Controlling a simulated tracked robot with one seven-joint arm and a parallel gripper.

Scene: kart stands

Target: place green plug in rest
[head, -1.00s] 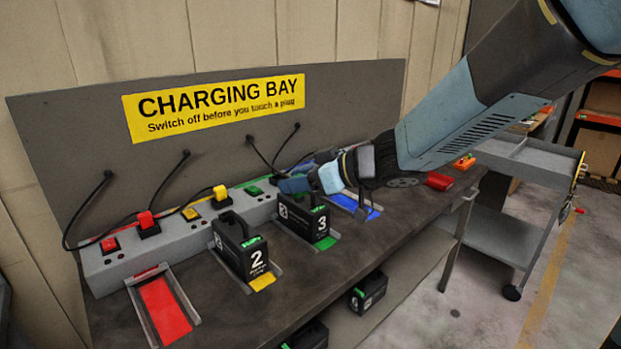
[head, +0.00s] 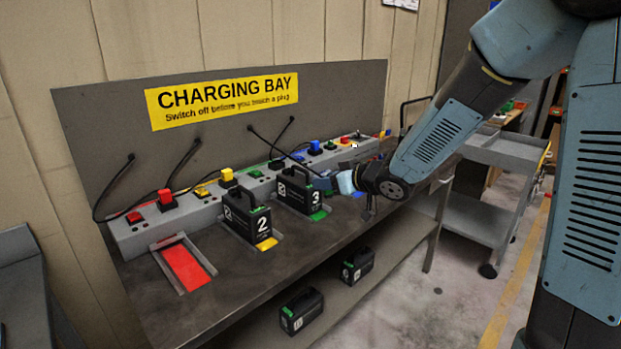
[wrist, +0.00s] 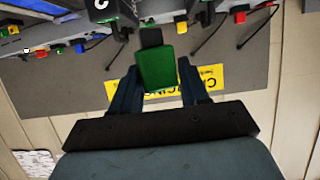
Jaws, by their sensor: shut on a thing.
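The green plug (wrist: 158,68), with a black end, is held between the two dark fingers of my gripper (wrist: 157,84) in the wrist view. In the head view my gripper (head: 345,183) is just right of battery 3 (head: 302,191), above the bench; the plug is hidden there by the fingers. A green switch (head: 255,174) sits on the grey socket strip (head: 190,211) behind battery 3. I cannot make out the plug's rest.
Battery 2 (head: 249,221) stands left of battery 3. An empty red bay (head: 186,267) is at the left. Red (head: 165,198) and yellow (head: 227,177) plugs stand in the strip, with black cables behind. A grey trolley (head: 485,220) is at right.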

